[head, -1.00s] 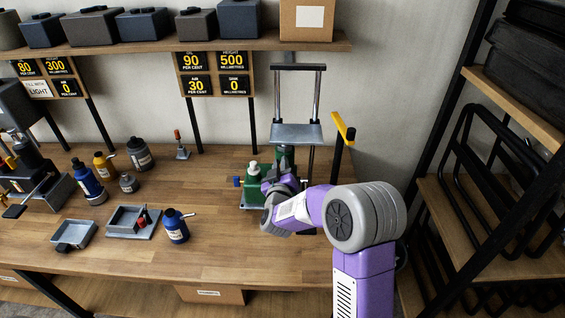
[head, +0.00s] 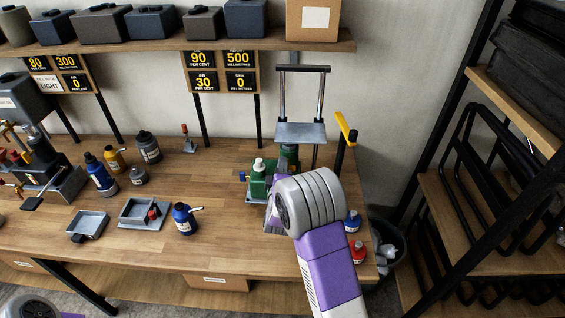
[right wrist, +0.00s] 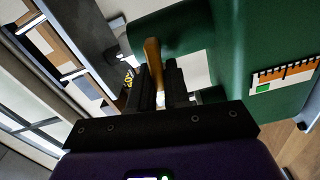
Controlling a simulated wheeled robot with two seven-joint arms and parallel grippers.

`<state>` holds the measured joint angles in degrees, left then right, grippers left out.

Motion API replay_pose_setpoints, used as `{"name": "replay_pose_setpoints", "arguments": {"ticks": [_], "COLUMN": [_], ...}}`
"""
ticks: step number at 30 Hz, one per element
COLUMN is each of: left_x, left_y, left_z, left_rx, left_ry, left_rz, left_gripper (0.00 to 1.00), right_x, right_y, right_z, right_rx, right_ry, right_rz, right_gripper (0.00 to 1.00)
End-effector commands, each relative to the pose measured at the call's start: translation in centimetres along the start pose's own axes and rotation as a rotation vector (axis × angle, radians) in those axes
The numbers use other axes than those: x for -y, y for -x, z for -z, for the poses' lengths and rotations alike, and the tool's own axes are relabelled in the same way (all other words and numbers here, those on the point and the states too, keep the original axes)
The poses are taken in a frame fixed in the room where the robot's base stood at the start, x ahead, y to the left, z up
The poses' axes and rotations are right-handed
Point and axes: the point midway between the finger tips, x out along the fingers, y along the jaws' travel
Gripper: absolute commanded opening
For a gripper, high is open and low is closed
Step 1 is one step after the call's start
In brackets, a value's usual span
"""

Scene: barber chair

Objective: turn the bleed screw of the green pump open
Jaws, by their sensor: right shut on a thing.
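The green pump (head: 258,182) stands on the right part of the workbench, beside a press frame with a grey plate. Its green body (right wrist: 262,50) fills the right of the right wrist view. My right gripper (right wrist: 160,88) is close against it, its dark fingers shut on a brass-coloured piece (right wrist: 153,58), which looks like the bleed screw. In the head view my right arm hides this gripper and the screw. How far the screw is turned cannot be told. My left gripper is out of view; only a bit of my left arm shows at bottom left.
The press frame (head: 300,132) and a yellow-topped lever (head: 346,130) stand behind the pump. Blue (head: 353,222) and red (head: 358,251) bottles are right of my arm. Grey trays (head: 88,226) and several bottles occupy the left.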

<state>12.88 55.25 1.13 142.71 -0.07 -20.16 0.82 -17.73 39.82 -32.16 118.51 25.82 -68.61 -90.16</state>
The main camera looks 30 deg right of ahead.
Motion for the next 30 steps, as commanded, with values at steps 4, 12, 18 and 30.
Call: {"name": "replay_pose_setpoints", "arguments": {"ticks": [4,12,18,30], "left_x": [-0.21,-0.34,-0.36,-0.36], "left_y": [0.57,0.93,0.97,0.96], "left_z": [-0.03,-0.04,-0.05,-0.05], "left_rx": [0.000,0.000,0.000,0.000], "left_ry": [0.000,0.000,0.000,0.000], "left_rz": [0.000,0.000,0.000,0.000], "left_gripper": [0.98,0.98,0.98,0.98], "right_x": [0.14,0.35,0.40,0.41], "right_y": [0.03,0.02,0.01,0.01], "right_z": [0.03,-0.05,-0.07,-0.08], "right_rx": [0.000,0.001,0.001,0.001], "right_ry": [0.082,0.158,0.172,0.171], "right_rz": [0.002,0.002,0.001,0.002], "right_gripper": [0.00,0.00,0.00,0.32]}}
